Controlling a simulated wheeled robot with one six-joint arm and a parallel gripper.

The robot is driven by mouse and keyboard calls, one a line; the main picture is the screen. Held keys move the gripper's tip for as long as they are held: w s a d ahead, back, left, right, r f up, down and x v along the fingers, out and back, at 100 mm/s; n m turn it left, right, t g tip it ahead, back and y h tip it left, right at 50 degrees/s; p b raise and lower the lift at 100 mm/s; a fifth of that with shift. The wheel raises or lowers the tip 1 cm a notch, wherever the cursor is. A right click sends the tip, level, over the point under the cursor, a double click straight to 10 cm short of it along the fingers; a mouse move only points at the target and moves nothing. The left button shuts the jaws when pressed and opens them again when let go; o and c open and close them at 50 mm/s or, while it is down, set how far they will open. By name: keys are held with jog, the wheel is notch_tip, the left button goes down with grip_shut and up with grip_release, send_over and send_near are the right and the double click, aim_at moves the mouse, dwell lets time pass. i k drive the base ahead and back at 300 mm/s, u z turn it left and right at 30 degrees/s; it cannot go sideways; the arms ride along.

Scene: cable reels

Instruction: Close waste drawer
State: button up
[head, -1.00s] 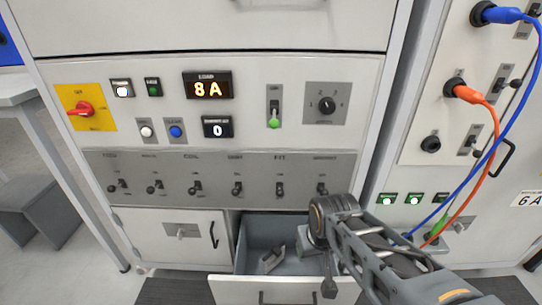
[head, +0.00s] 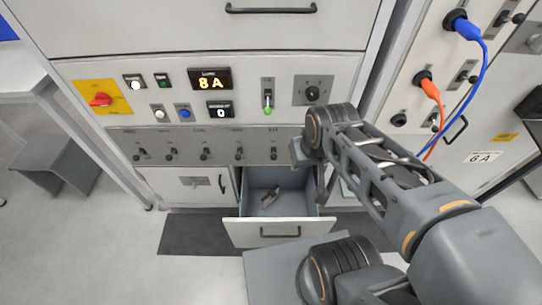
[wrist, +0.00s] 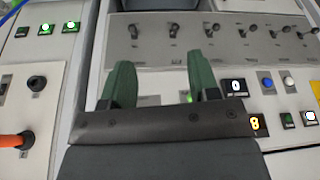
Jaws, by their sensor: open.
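The waste drawer (head: 279,231) is pulled open at the bottom of the cabinet in the head view. Its white front has a dark bar handle, and a small grey object (head: 270,195) lies inside on the grey floor. The fingertips are hidden in the head view, and the drawer is not seen in the wrist view.
A closed door (head: 190,187) with a handle is left of the drawer. The switch panel (head: 205,147) is above it. Blue and orange cables (head: 433,92) hang at the right cabinet. A grey stool (head: 62,165) stands left. Floor before the drawer's left is clear.

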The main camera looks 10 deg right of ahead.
aim_at(278, 206)
jog(key=z, duration=0.1)
jog(key=k, duration=0.6)
jog(key=u, duration=2.6)
jog(key=i, duration=0.8)
jog(key=z, duration=3.1)
